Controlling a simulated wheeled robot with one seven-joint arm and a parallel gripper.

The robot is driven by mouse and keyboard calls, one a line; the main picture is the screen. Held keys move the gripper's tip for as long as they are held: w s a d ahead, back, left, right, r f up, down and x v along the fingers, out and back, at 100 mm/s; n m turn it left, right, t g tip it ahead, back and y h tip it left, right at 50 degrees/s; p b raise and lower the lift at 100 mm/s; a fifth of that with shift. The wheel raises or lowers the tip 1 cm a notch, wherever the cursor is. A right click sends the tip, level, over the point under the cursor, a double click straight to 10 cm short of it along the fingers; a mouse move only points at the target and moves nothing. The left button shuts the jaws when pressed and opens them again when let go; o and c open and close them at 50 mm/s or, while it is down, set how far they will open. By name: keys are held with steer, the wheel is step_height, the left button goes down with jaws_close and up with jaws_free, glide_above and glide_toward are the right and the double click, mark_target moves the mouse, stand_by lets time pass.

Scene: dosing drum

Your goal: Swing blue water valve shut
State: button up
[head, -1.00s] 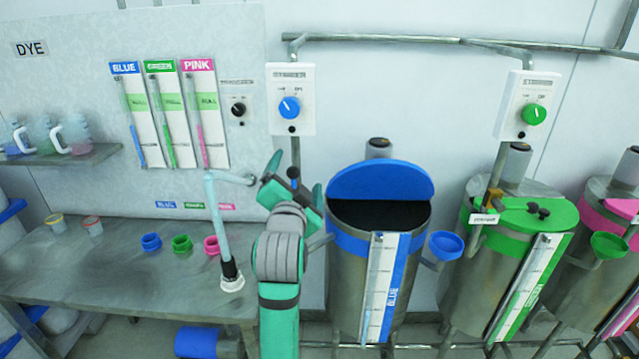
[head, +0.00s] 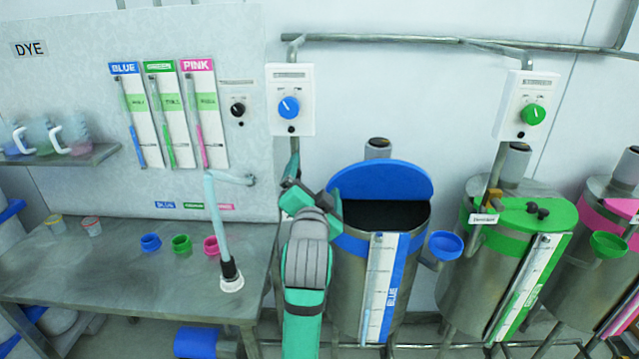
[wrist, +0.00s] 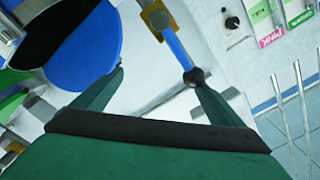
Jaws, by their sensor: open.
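The blue water valve's lever (wrist: 175,45) shows in the wrist view, running from a brass-coloured body down to a dark ball end. My gripper (wrist: 158,77) is open, with its fingers spread wide. The ball end appears right at the tip of the right-hand finger; I cannot tell whether they touch. The left-hand finger is well apart from the lever, near the blue lid. In the head view my gripper (head: 312,192) is at the left of the blue drum (head: 343,285), below the blue-knob control box, and the valve is hidden behind it.
The blue half lid (head: 380,180) is close on the right of my gripper. A steel table (head: 120,270) with a pale spout (head: 215,215) is at the left. A pipe runs down the wall behind. Green and pink drums stand further right.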

steer(key=shift+d+f, duration=0.85)
steer(key=shift+f, duration=0.2)
steer(key=shift+d+f, duration=0.85)
steer(key=shift+f, duration=0.15)
steer(key=shift+d+f, duration=0.2)
steer(key=shift+f, duration=0.85)
steer(key=shift+d+f, duration=0.2)
steer(key=shift+f, duration=1.05)
steer(key=shift+d+f, duration=0.15)
steer(key=shift+f, duration=0.25)
